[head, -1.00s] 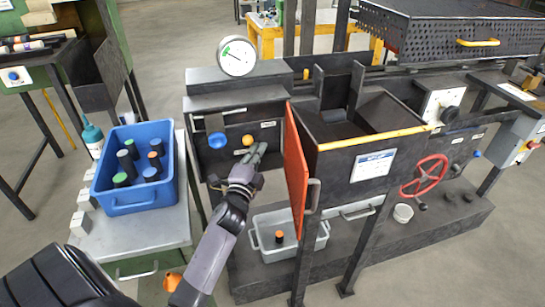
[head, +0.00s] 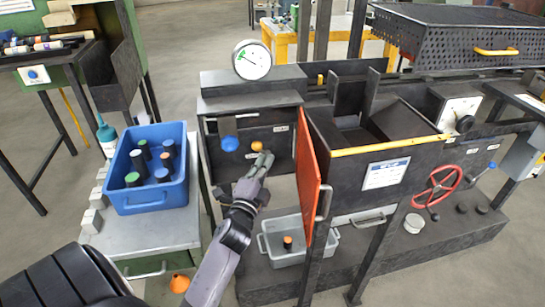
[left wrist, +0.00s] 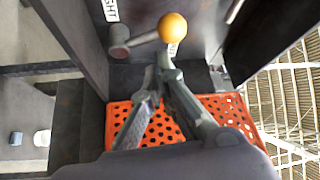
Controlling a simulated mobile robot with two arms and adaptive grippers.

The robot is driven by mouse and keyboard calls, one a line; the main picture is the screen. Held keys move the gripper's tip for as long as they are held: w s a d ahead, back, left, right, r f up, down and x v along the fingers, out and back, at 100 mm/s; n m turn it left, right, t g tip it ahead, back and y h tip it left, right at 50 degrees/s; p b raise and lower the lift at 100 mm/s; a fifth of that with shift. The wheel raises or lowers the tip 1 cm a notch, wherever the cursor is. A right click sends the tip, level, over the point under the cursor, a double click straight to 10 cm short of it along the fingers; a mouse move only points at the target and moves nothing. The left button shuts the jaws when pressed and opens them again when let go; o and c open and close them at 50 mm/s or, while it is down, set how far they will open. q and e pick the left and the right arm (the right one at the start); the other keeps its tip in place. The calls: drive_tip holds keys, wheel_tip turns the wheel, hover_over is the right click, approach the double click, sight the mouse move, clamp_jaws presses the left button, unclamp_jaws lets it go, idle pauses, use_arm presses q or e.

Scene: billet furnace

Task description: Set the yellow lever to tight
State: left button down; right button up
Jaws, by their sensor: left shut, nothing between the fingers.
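The yellow lever's ball knob (head: 259,145) shows on the dark front panel of the machine, right of a blue knob (head: 229,143). In the left wrist view the yellow ball (left wrist: 172,27) sits on a short grey rod running left to a round pivot (left wrist: 119,42). A label ending in "GHT" (left wrist: 110,10) is near the pivot; another label, partly hidden, is behind the ball. My left gripper (head: 264,158) is shut and empty, its fingertips close below the ball. In the left wrist view the shut fingertips (left wrist: 164,62) appear apart from the ball. My right gripper is not in view.
An orange door (head: 309,175) stands open just right of my left gripper. A grey bin (head: 274,255) is below. A blue crate (head: 150,200) with several cylinders sits on the left cabinet. A round gauge (head: 252,60) is above the panel.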

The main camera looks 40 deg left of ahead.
use_arm(q)
drive_tip(key=v, duration=0.8)
drive_tip(key=shift+s, duration=0.25)
drive_tip(key=shift+d+f, duration=0.1)
drive_tip(key=shift+f, duration=0.05)
drive_tip(key=s+d+f+n+g+h+p, duration=0.1)
drive_tip(key=s+d+f+n+g+h, duration=0.2)
drive_tip(key=f, duration=0.8)
drive_tip(key=s+d+f+g+p, duration=0.15)
drive_tip(key=d+f, duration=0.25)
drive_tip(key=f, duration=0.8)
drive_tip(key=s+d+f+n+g+h, duration=0.2)
drive_tip(key=d+f+g, duration=0.2)
drive_tip(key=f, duration=0.7)
drive_tip(key=s+f+n+g, duration=0.1)
drive_tip(key=s+f+g, duration=0.2)
drive_tip(key=s+f, duration=0.3)
drive_tip(key=s+d+f+n+g+p, duration=0.1)
drive_tip(key=s+f+g, duration=0.2)
drive_tip(key=s, duration=1.2)
drive_tip(key=s+d+f+n+g+h+p, duration=0.1)
drive_tip(key=s+f+n+g, duration=0.1)
drive_tip(key=s+f, duration=0.7)
drive_tip(key=shift+s+f+g, duration=0.35)
drive_tip(key=shift+s+g, duration=0.3)
drive_tip(key=shift+s, duration=0.25)
